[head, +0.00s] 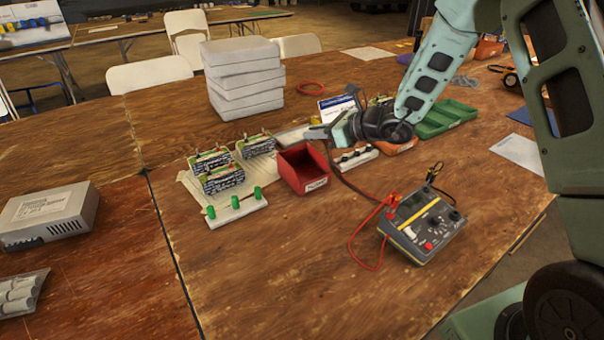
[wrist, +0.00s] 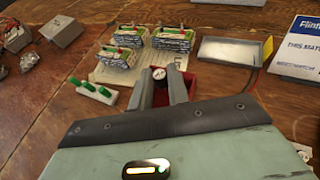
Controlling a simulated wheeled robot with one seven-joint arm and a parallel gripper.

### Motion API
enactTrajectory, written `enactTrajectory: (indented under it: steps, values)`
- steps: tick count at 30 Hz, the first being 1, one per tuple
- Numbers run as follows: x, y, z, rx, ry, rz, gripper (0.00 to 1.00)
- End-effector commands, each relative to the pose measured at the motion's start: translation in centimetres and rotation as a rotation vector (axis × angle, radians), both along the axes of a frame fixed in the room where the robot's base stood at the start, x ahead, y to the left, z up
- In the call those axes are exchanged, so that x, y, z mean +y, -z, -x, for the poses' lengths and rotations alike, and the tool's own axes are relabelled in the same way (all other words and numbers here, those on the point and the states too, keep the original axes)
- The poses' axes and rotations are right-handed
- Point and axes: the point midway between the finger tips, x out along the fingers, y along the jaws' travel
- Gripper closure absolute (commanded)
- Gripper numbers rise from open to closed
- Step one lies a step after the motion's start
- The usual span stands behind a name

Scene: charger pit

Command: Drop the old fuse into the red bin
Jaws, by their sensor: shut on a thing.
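My gripper (head: 318,132) hangs above the red bin (head: 303,170), near its back right edge in the head view. In the wrist view, the two grey fingers of my gripper (wrist: 160,84) are shut on the old fuse (wrist: 158,73), whose round pale and dark end shows between the fingertips. The red bin (wrist: 191,78) lies below and behind the fingers there, largely covered by them. The fuse is too small to make out in the head view. I cannot tell what lies on the bin's floor.
A white holder with green fuses (head: 236,207) stands left of the bin. Several striped blocks (head: 222,179) stand behind it on a paper sheet. A white strip with dark parts (head: 355,158) is right of the bin. A yellow-striped meter (head: 425,228) with red leads lies front right.

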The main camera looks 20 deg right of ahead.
Motion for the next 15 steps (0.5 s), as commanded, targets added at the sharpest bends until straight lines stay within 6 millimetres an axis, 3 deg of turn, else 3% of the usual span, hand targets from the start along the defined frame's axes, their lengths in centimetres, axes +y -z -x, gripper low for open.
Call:
enactTrajectory:
  steps: [15]
  values:
    - [0.1, 5.4, 0.1, 0.001, -0.003, 0.001, 0.95]
